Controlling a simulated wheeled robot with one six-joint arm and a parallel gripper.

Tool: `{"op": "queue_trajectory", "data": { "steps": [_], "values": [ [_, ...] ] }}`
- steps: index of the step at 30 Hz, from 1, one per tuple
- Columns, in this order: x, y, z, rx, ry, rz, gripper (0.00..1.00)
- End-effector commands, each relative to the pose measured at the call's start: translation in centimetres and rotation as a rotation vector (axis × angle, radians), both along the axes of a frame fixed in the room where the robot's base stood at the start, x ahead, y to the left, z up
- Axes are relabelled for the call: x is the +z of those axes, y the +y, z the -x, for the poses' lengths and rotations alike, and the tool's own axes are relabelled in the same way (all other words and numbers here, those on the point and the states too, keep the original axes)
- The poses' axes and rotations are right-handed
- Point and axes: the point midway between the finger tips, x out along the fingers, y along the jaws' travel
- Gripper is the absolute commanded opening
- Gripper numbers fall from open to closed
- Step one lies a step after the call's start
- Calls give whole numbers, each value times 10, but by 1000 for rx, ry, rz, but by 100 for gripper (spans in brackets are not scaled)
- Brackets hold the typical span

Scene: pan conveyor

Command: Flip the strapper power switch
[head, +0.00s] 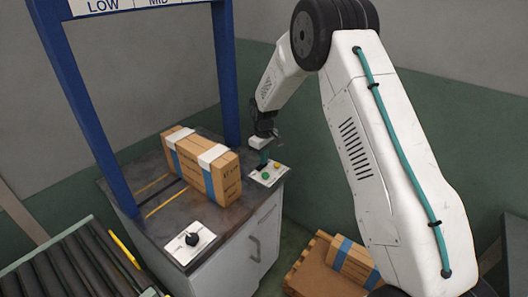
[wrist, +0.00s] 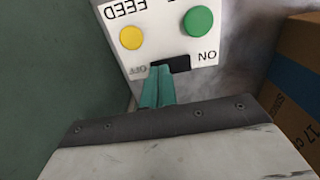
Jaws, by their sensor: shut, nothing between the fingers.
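The strapper's white control panel (head: 268,174) sits at the right corner of the table top, and it fills the top of the wrist view (wrist: 155,43). It carries a yellow button (wrist: 131,38) and a green button (wrist: 199,21). The black power switch (wrist: 172,63) lies between the OFF and ON labels, partly hidden by my fingers. My gripper (wrist: 158,72) is shut and empty, its teal fingertips at the switch's OFF-side end. Whether they touch it I cannot tell. In the head view my gripper (head: 264,157) points down at the panel.
A strapped cardboard box (head: 226,180) stands on the strapper table (head: 217,221), left of the panel. A blue frame (head: 228,80) rises behind. A white plate with a black knob (head: 191,240) is at the front. A roller conveyor (head: 70,265) and a box on a pallet (head: 352,260) are nearby.

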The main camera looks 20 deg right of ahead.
Motion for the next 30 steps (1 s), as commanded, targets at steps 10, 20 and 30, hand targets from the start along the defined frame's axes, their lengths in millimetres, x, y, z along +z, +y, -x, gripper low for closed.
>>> {"op": "queue_trajectory", "data": {
  "steps": [10,20,30],
  "values": [
    [-2,-1,0,-1,4,-4,0],
    [-5,-2,0,-1,29,-35,0],
    [-1,9,6,0,30,-35,0]
  ]
}}
